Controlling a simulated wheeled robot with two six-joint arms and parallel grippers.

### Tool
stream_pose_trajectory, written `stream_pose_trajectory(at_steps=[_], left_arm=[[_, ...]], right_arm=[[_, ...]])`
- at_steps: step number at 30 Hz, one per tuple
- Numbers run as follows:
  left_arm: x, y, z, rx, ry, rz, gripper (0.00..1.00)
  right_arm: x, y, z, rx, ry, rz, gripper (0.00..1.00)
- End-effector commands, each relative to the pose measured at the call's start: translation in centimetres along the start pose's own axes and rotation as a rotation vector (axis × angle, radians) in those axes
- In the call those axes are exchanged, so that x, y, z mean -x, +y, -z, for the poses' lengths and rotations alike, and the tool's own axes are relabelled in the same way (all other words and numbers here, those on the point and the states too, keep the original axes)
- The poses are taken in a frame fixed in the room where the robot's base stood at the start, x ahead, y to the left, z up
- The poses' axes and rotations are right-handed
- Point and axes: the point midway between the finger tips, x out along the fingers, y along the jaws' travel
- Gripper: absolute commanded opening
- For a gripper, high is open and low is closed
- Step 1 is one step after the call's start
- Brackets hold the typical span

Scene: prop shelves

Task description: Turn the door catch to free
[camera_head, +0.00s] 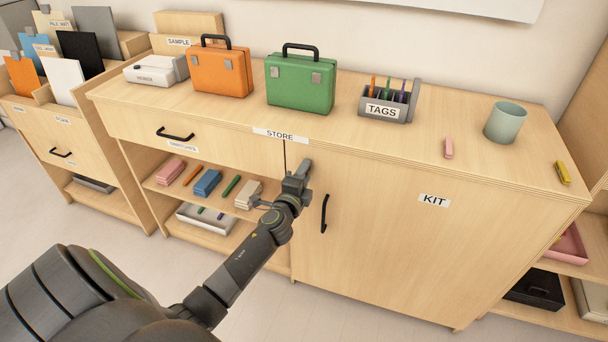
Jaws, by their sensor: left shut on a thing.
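The door labelled KIT (395,235) fills the right part of the store cabinet and sits closed, with a black vertical handle (324,214) near its left edge. My left gripper (299,172) is at the upper left corner of this door, above and left of the handle. It is shut on the door catch, which my gripper mostly hides, so I cannot tell which way the catch is turned. My right gripper is not in view.
On the cabinet top (340,130) stand an orange case (220,72), a green case (300,84), a TAGS caddy (386,108) and a cup (505,122). Left of the door is an open shelf with small items (207,183). Floor in front is clear.

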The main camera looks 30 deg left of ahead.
Motion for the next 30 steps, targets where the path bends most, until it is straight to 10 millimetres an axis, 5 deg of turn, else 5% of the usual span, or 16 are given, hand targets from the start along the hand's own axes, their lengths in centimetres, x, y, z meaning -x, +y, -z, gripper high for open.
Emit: stream_pose_trajectory(at_steps=[5, 6, 11, 22, 30], left_arm=[[0.0, 0.1, 0.0, -0.004, 0.0, -0.001, 0.21], [0.0, 0.1, 0.0, -0.004, 0.0, -0.001, 0.45], [0.0, 0.1, 0.0, -0.003, 0.0, -0.001, 0.65], [0.5, 0.1, 0.0, -0.001, 0.0, -0.001, 0.65], [5.1, 0.1, 0.0, 0.0, -0.001, -0.003, 0.65]], right_arm=[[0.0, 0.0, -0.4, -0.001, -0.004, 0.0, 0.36], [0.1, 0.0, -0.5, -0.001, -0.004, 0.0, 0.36], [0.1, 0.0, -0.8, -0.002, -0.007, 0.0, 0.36], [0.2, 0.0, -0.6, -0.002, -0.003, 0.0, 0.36], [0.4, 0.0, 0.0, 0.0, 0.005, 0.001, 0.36]])
